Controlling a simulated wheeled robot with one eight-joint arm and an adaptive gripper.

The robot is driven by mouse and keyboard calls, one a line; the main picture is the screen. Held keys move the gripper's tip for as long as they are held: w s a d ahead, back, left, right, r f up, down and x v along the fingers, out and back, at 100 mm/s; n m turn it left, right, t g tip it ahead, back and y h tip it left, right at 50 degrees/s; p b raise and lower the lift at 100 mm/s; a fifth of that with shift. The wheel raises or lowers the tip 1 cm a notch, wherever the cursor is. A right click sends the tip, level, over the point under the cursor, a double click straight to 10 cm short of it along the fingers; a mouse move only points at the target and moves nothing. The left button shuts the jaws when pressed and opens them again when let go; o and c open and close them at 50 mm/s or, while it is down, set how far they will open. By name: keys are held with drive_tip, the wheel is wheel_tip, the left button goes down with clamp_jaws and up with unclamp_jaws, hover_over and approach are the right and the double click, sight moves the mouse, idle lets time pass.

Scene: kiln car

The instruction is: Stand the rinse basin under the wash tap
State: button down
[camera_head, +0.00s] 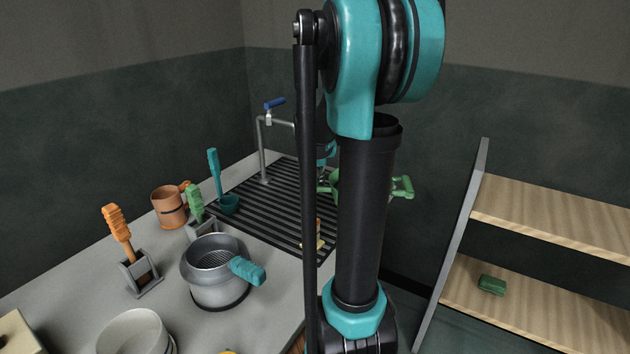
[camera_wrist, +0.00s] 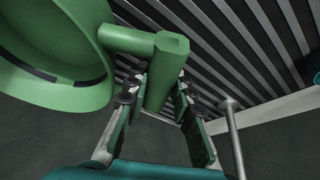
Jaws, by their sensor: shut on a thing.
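The green rinse basin (camera_wrist: 60,60) has a dark band on its side and bar handles. In the wrist view, one handle (camera_wrist: 160,75) lies between the fingers of my gripper (camera_wrist: 160,112), which is shut on it. In the head view my arm hides most of the basin; a handle (camera_head: 404,187) shows to the right of the arm. The wash tap (camera_head: 262,150) has a grey post, a spout and a blue lever, and stands at the back of the slatted drain rack (camera_head: 262,205). I cannot tell whether the basin touches the rack.
An orange mug (camera_head: 168,207), a teal ladle (camera_head: 214,175), and green (camera_head: 195,204) and orange (camera_head: 117,228) handled tools stand left of the rack. A grey pot (camera_head: 216,285) and white bowl (camera_head: 133,333) stand nearer. Wooden shelves (camera_head: 560,220) are at right.

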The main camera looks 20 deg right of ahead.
drive_tip(key=shift+w+a+f, duration=0.3)
drive_tip(key=shift+w+f, duration=0.05)
drive_tip(key=shift+f, duration=0.25)
drive_tip(key=shift+w+a+f, duration=0.25)
drive_tip(key=shift+w+f, duration=0.15)
drive_tip(key=shift+f, duration=0.25)
drive_tip(key=shift+w+a+f, duration=0.3)
drive_tip(key=shift+w+f, duration=0.05)
drive_tip(key=shift+f, duration=0.25)
drive_tip(key=shift+w+a+f, duration=0.1)
drive_tip(key=shift+w+a, duration=0.05)
drive_tip(key=shift+w, duration=0.05)
drive_tip(key=shift+w+a, duration=1.6)
drive_tip(key=shift+w, duration=0.45)
drive_tip(key=shift+w+a, duration=1.6)
drive_tip(key=shift+w, duration=0.5)
drive_tip(key=shift+w+a, duration=1.6)
drive_tip(key=shift+w, duration=0.45)
drive_tip(key=shift+f, duration=0.4)
drive_tip(key=c, duration=1.2)
unclamp_jaws()
drive_tip(key=shift+v, duration=3.95)
